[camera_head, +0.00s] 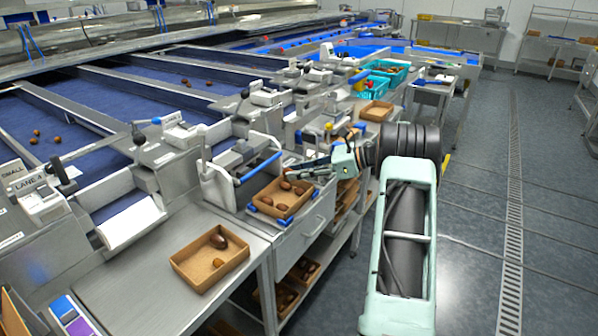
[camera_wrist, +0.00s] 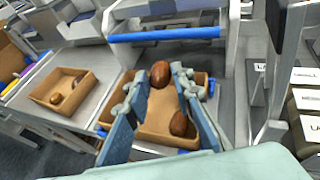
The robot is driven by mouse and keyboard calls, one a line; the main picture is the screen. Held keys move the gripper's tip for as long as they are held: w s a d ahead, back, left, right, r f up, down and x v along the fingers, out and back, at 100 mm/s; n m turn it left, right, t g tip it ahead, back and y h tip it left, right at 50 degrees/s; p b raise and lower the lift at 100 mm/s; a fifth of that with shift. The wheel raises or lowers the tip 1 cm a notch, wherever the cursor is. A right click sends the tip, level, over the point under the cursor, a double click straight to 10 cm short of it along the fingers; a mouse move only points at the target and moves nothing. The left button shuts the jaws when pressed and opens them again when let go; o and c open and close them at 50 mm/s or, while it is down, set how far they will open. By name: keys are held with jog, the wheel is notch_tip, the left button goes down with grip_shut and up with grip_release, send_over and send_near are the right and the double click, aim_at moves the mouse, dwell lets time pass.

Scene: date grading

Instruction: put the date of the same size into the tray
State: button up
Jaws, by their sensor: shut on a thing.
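My gripper (camera_wrist: 160,77) is shut on a brown date (camera_wrist: 158,68), held between its fingertips over a cardboard tray (camera_wrist: 152,144). That tray has blue corner pieces around it and also shows in the head view (camera_head: 268,214). Another brown date (camera_wrist: 180,123) lies in it at the right, near a finger. The head view shows several dates in or over this tray, and I cannot tell there which one is held. A second cardboard tray (camera_head: 192,283) stands on the bench to the left, with a large dark date (camera_head: 219,241) and a smaller one (camera_head: 218,262) in it.
A blue bar (camera_wrist: 165,34) on a grey frame runs just behind the tray under my gripper. Bare steel bench (camera_head: 140,298) surrounds the second tray. Another cardboard tray (camera_head: 377,111) and teal baskets (camera_head: 388,76) stand farther along the line. Open floor lies to the right.

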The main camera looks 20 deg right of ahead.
aim_at(299, 191)
jog(key=shift+f+b, duration=0.45)
jog(key=shift+f, duration=0.7)
jog(key=shift+f+b, duration=0.85)
jog(key=shift+f, duration=0.85)
dwell(0.6)
jog(key=o, duration=0.9)
